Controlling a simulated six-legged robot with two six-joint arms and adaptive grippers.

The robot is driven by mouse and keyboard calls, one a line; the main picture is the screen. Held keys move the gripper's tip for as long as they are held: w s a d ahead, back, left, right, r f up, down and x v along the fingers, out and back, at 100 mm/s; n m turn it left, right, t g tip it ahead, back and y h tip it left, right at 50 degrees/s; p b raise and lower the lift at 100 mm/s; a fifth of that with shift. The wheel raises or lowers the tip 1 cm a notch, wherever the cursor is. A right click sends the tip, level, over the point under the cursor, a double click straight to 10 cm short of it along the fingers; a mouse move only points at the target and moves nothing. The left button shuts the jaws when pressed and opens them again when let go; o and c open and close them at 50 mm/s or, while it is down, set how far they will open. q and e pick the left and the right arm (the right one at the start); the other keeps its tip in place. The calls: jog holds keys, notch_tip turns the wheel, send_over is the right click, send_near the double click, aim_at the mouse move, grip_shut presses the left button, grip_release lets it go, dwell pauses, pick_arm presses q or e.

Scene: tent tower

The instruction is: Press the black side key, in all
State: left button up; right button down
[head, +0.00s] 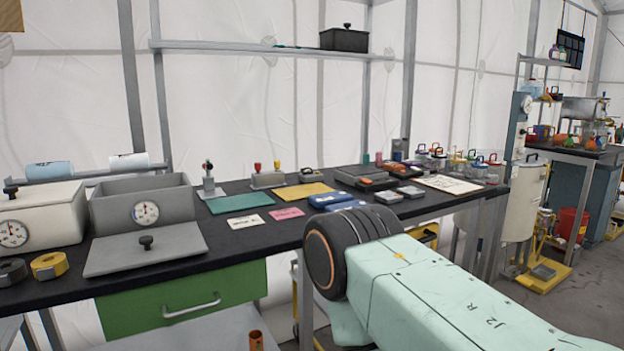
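I cannot make out a black side key on any device at this size. Candidate small devices lie on the black bench top (262,232): a blue case (330,199), two small grey boxes (388,197) and a dark device with orange parts (377,183). A grey stand with an upright lever and a dark and red top (208,180) is further left, beside a grey block with red and yellow knobs (267,179). Neither gripper is in view. My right arm's pale green link comes in from the lower right and hides part of the bench front.
A white box with a dial (40,215) and an open grey box (145,203) with its lid (146,250) in front fill the left. Tape rolls (48,266) lie at the left edge. A shelf (265,48) hangs above. Several padlocks (470,160) stand at the right end.

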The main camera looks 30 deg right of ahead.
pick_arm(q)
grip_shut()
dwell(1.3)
